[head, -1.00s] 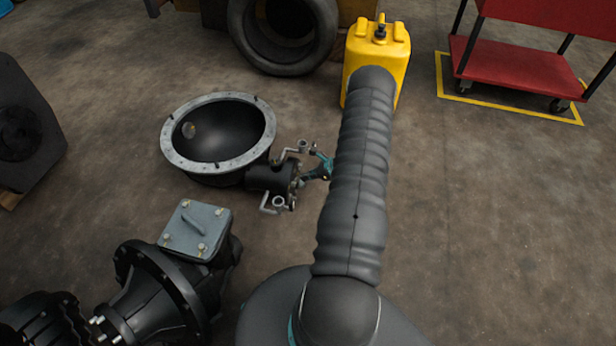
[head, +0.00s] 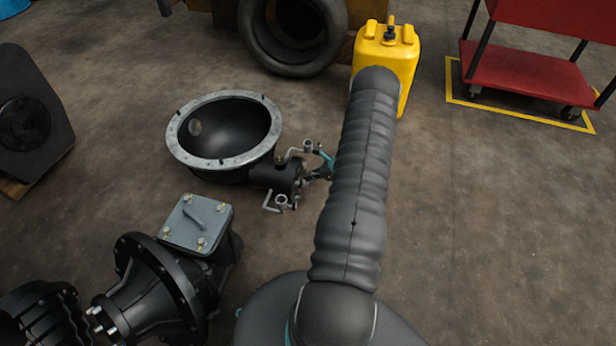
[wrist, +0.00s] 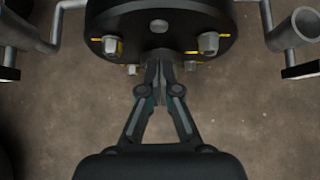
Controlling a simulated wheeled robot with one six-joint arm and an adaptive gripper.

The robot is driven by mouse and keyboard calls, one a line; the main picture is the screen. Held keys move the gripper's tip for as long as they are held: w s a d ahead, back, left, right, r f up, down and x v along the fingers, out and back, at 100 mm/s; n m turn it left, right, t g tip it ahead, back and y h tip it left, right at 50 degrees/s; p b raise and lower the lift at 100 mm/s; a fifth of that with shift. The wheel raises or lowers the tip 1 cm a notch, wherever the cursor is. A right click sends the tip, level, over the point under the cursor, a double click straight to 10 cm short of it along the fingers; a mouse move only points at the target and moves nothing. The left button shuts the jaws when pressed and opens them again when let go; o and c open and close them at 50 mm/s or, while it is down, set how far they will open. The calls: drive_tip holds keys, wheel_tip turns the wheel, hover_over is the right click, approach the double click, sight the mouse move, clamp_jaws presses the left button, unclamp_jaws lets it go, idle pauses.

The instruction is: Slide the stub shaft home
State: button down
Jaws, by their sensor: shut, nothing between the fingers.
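My gripper (wrist: 162,75) is shut and empty in the wrist view, its fingertips at the lower edge of a round black flange (wrist: 160,22) with bolts and yellow marks. I cannot tell whether the tips touch it. A small grey round end (wrist: 159,26) shows at the flange's middle; I cannot tell whether it is the stub shaft. In the head view the black cylindrical housing (head: 268,178) lies beside the grey-rimmed bell housing (head: 178,146). My gripper (head: 312,174) is at its right end, partly hidden by my arm.
Bent grey rods with a tube end (wrist: 298,30) flank the flange on both sides. A black axle housing with a grey cover (head: 197,222) lies at lower left. A yellow can (head: 402,65) and a red cart (head: 520,75) stand behind. Floor at right is clear.

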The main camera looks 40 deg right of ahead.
drive_tip(key=f+v, duration=0.1)
drive_tip(key=v, duration=1.1)
drive_tip(key=shift+s+d+p, duration=0.3)
drive_tip(key=shift+s+d, duration=0.05)
drive_tip(key=shift+s, duration=0.05)
drive_tip(key=shift+f, duration=0.15)
